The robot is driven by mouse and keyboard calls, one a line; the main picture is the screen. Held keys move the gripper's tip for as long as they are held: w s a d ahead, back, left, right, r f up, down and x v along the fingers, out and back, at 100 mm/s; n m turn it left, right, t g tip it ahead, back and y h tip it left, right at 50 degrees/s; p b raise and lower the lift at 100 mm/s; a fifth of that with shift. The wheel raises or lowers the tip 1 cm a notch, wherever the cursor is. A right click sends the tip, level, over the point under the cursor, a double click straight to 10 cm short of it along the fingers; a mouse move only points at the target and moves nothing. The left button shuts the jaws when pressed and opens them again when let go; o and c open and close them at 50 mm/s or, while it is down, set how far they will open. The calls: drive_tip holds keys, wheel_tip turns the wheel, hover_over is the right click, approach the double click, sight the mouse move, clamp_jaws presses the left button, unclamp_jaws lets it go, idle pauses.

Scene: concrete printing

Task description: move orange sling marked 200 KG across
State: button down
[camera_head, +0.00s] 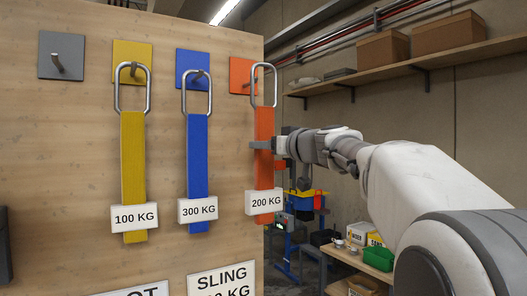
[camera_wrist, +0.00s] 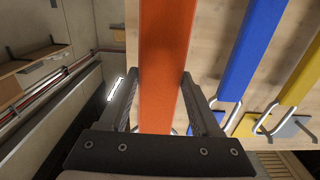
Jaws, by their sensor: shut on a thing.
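The orange sling (camera_head: 264,150) has a metal loop at its top and a white tag reading 200 KG (camera_head: 266,201). It hangs upright in front of the right edge of the board, its loop by the orange hook plate (camera_head: 241,75). Whether the loop still bears on that hook is unclear. My gripper (camera_head: 264,146) is shut on the sling's strap, below the loop and above the tag. In the wrist view the orange strap (camera_wrist: 165,60) runs between the two fingers (camera_wrist: 166,105).
A yellow sling (camera_head: 133,160) tagged 100 KG and a blue sling (camera_head: 198,150) tagged 300 KG hang to the left. A grey plate with an empty hook (camera_head: 62,56) is at the board's upper left. Shelves with boxes (camera_head: 383,51) stand behind at right.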

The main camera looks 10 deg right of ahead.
drive_tip(key=b+v, duration=0.4)
drive_tip(key=v, duration=0.2)
drive_tip(key=shift+s, duration=0.3)
drive_tip(key=shift+r, duration=0.1)
idle(1.5)
